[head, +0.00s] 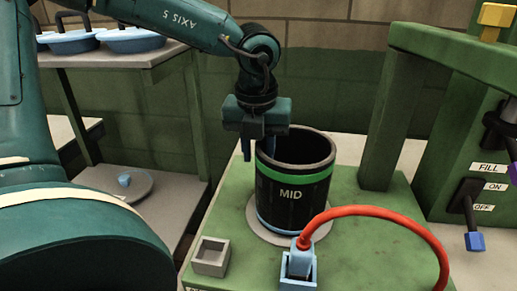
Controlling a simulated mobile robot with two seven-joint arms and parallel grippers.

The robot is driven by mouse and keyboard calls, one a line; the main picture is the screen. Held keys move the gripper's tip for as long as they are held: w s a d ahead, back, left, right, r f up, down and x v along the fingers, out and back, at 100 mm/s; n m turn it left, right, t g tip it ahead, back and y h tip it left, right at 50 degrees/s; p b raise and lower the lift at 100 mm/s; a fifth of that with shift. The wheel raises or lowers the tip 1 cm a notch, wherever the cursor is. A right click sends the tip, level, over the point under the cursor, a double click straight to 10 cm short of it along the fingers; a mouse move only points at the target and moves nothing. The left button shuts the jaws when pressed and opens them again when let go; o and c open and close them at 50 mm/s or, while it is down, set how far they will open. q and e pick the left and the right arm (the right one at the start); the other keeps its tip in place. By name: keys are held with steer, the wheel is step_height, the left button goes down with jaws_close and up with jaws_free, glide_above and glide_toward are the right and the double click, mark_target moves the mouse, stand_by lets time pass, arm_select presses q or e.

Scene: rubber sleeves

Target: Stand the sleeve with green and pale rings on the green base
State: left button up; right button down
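The black sleeve (291,207) is marked MID, with a green ring near its top and a pale blue ring at its bottom. It appears upright over the round grey plate (256,229) on the green base (368,270). Whether its bottom touches the plate is hard to tell. My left gripper (259,155) points down at the sleeve's left rim. One finger is outside the wall and the other is at or inside the rim. Whether they press on the wall is unclear. My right gripper is out of view.
A red hose (383,211) arches from a pale blue plug at the front of the base. A small grey box (210,256) sits front left. A green frame (385,130) and a lever panel (470,205) stand right. Blue-lidded pots (130,40) sit on a shelf at left.

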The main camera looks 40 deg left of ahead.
arm_select(q)
steer(key=r, duration=0.4)
steer(key=s+r, duration=0.1)
steer(key=r, duration=0.3)
steer(key=d+r, duration=0.1)
steer(key=r, duration=0.3)
steer(key=shift+s, duration=0.3)
